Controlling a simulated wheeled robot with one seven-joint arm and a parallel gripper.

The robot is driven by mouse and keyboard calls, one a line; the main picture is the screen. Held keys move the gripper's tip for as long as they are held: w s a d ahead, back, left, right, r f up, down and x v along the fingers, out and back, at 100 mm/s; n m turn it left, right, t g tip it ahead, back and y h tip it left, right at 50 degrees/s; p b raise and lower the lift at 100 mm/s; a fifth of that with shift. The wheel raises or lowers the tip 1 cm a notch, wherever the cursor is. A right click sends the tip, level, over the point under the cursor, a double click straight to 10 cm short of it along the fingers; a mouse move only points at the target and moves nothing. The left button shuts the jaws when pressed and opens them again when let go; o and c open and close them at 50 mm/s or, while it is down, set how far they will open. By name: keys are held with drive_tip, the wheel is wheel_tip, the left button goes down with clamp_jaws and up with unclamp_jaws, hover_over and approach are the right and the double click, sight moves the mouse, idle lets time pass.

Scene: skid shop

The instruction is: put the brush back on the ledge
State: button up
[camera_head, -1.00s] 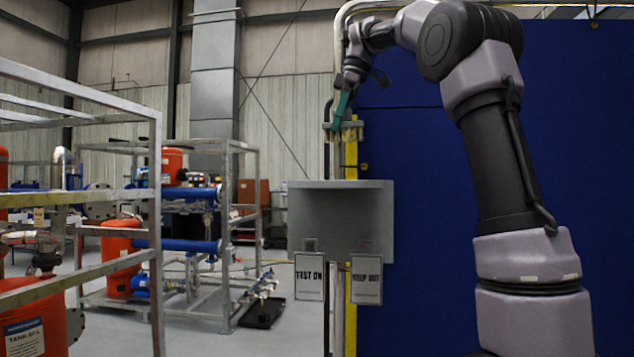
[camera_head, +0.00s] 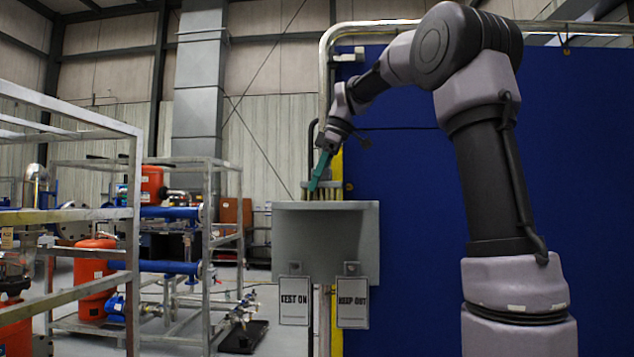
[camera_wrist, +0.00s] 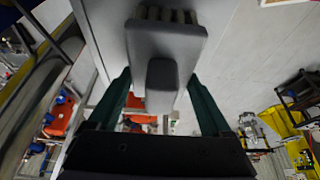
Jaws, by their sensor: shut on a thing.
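My gripper (camera_head: 320,176) has green fingers and points down. It is shut on the brush (camera_head: 330,189), whose pale bristles hang downward. In the wrist view the brush's grey block and handle (camera_wrist: 162,84) sit between the two fingers (camera_wrist: 160,76). The grey ledge (camera_head: 325,238) is fixed beside the blue wall. A grey surface, likely the ledge, shows beside the brush in the wrist view.
A blue wall (camera_head: 408,200) stands to the right. Metal frames with red tanks (camera_head: 97,283) stand to the left.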

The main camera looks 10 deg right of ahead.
drive_tip(key=o, duration=1)
drive_tip(key=v, duration=1.2)
